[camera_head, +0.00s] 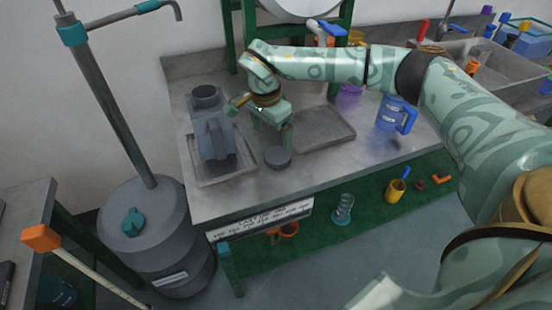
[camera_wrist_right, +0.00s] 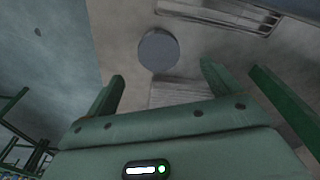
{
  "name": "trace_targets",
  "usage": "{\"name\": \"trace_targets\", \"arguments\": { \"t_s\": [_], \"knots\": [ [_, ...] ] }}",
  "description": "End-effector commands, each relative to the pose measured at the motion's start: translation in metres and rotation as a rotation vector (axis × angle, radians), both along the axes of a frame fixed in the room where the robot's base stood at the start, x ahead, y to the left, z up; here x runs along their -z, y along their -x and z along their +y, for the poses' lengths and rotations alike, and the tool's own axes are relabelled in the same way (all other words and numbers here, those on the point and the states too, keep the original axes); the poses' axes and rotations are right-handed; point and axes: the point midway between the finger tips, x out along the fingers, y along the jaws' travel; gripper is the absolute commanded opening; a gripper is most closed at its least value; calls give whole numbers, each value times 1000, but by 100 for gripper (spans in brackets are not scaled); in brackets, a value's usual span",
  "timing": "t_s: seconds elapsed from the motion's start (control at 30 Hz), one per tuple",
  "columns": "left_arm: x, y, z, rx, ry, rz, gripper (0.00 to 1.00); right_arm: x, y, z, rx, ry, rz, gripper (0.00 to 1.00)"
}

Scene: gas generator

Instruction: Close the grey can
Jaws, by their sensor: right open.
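The lid also shows in the right wrist view (camera_wrist_right: 158,51), beyond and between the fingers. My right gripper (camera_head: 272,132) is open and empty, just above and behind the lid, apart from it. Its spread fingers show in the right wrist view (camera_wrist_right: 160,85). My left gripper is not in view.
The can's tray (camera_head: 237,168) has a raised rim. Another shallow tray (camera_head: 325,132) lies right of the lid. A blue jug (camera_head: 391,112) stands farther right. A green bench post (camera_head: 230,40) rises behind. The bench front around the lid is clear.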

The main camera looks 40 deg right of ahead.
Motion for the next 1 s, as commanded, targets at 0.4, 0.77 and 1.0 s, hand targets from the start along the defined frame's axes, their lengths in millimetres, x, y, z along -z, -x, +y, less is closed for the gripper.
{"name": "trace_targets", "arguments": {
  "t_s": [0.4,0.77,1.0],
  "knots": [
    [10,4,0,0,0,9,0,31,-1,-4,0,1,-2,89],
    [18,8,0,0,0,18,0,47,0,-9,0,0,2,89],
    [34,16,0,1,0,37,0,82,1,-17,0,1,4,89]
  ]
}}
